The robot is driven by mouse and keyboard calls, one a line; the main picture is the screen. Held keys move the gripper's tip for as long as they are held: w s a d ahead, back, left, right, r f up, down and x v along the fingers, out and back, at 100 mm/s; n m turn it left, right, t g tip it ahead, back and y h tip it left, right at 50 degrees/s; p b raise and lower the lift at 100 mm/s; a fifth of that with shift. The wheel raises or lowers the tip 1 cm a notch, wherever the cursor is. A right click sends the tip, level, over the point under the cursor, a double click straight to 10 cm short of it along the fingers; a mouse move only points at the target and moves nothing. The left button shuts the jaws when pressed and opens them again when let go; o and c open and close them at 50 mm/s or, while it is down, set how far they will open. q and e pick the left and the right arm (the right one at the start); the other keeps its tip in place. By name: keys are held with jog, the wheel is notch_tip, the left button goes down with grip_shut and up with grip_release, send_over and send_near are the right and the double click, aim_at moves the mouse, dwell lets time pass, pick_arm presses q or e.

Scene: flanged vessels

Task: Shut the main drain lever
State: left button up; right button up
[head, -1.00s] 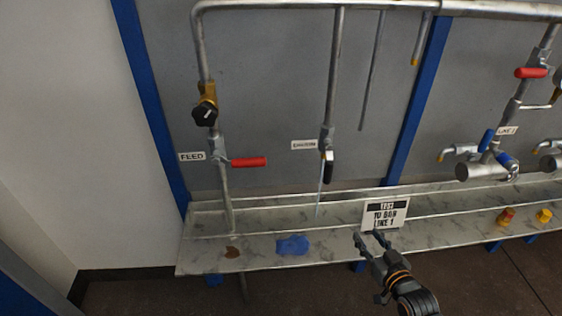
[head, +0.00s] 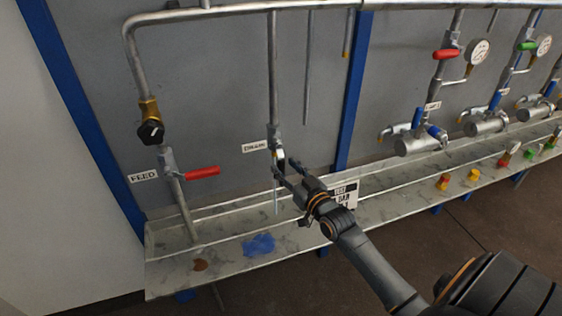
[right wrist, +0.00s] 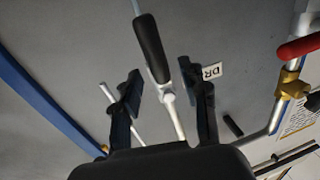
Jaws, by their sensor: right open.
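The drain lever is a black handle hanging down in line with its pipe. In the right wrist view the black handle (right wrist: 150,48) runs up and left from the silver valve body, between and beyond my two fingers. In the head view the drain valve (head: 277,138) sits beside the DRAIN label (head: 255,147), and its handle is largely hidden by my fingers. My right gripper (head: 285,167) is open at the handle's height, with a finger to each side; it also shows in the right wrist view (right wrist: 164,85). I cannot tell whether either finger touches the handle. My left gripper is out of view.
The FEED valve with a red lever (head: 202,172) stands to the left. A sign (head: 346,194) stands behind my right gripper, partly hidden. More valves and gauges (head: 478,51) line the right side.

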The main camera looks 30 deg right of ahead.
jog(key=shift+w, duration=1.45)
grip_shut()
